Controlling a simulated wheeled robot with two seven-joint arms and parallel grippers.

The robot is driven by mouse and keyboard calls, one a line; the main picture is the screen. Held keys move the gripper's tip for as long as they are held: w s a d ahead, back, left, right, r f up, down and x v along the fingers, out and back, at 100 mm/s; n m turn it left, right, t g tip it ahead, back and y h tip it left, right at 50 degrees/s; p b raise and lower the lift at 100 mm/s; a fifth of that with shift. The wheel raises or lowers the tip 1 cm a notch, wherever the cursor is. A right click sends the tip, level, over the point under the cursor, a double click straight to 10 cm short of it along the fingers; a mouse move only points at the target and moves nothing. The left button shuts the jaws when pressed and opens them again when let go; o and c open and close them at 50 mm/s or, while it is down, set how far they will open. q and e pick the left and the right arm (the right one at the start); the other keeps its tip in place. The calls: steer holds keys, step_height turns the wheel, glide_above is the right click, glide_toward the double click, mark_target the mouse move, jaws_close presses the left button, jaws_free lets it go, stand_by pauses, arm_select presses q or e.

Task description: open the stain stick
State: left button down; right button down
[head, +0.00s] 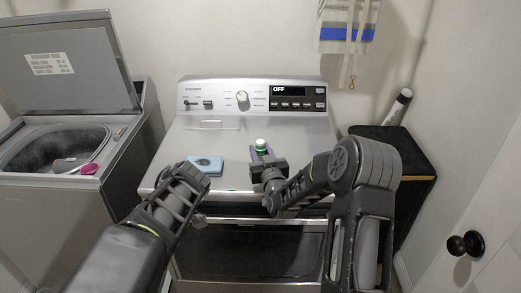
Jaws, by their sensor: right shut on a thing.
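The stain stick (261,145) shows as a small upright thing with a green and white top over the front part of the dryer top. My right gripper (266,162) is shut around its purple lower part. Most of its body is hidden by the gripper.
A blue sponge-like block (206,164) lies on the dryer top (222,145) near my left arm. The open washer (109,127) stands at left with a pink cup (89,169) on its rim. A black stand (408,150) is at right. The dryer top's middle is clear.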

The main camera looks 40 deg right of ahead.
arm_select(q)
steer(key=shift+f, duration=0.2)
arm_select(e)
steer(key=shift+f, duration=0.1)
steer(key=c, duration=1)
jaws_free()
steer(key=shift+o, duration=0.2)
arm_select(q)
steer(key=shift+r, duration=0.2)
arm_select(e)
steer(key=shift+r, duration=0.2)
arm_select(q)
steer(key=shift+f, duration=0.1)
arm_select(e)
steer(key=shift+s+a+f, duration=0.1)
steer(key=shift+s, duration=0.1)
arm_select(q)
step_height(320, 180, down, 3)
steer(key=b, duration=0.3)
arm_select(e)
steer(key=v, duration=1.1)
steer(key=shift+s+a, duration=0.1)
steer(key=shift+s, duration=0.2)
